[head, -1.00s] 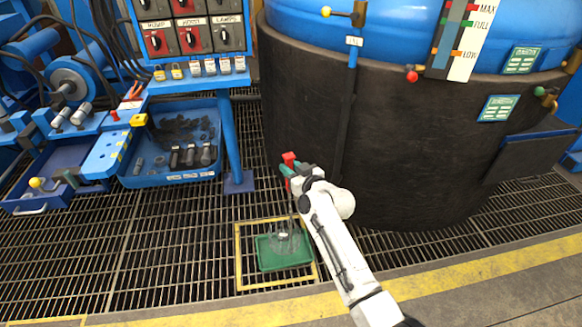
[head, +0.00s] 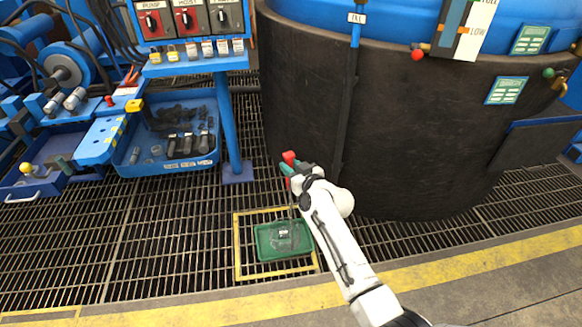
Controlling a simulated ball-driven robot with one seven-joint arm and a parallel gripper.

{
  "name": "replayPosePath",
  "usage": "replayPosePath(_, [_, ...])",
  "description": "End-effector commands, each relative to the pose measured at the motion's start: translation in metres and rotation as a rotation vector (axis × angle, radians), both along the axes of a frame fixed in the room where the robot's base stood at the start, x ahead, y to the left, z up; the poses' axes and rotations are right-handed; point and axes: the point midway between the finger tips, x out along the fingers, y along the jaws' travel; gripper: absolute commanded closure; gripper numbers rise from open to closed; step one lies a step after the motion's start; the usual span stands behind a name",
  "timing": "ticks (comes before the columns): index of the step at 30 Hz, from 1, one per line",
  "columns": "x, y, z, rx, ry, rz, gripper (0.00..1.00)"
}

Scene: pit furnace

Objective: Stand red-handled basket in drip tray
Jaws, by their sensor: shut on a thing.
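The red handle of the basket (head: 289,157) shows at my gripper (head: 288,170), which is shut on it. My white arm reaches in from the lower right and hides part of the grip. The wire basket body (head: 283,234) hangs below and shows faintly over the green drip tray, with a small grey thing in it. The green drip tray (head: 266,253) lies on the floor grating inside a yellow square outline. I cannot tell whether the basket touches the tray.
The large dark furnace (head: 400,130) with a blue top stands behind and right of my arm. A blue bin (head: 170,168) of dark parts and a blue post (head: 232,140) stand to the left. Open grating (head: 170,240) lies left of the tray.

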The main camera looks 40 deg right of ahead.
Motion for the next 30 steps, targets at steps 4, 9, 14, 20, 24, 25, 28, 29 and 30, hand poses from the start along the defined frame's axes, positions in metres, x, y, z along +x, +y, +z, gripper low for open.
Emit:
replayPosePath(4, [0.002,-0.001,0.004,-0.004,-0.008,-0.002,1.00])
replayPosePath(9, [0.006,-0.003,0.004,-0.004,-0.008,-0.001,1.00])
replayPosePath(14, [0.011,-0.005,0.004,-0.004,-0.008,-0.001,1.00])
replayPosePath(20, [0.016,-0.007,0.004,-0.004,-0.008,-0.001,1.00])
replayPosePath(24, [0.020,-0.009,0.004,-0.004,-0.009,-0.001,1.00])
replayPosePath(25, [0.021,-0.009,0.004,-0.004,-0.009,-0.001,1.00])
replayPosePath(28, [0.022,-0.009,0.005,-0.004,-0.008,-0.001,1.00])
replayPosePath(29, [0.022,-0.009,0.005,-0.004,-0.008,-0.001,1.00])
replayPosePath(30, [0.021,-0.009,0.005,-0.004,-0.008,-0.001,1.00])
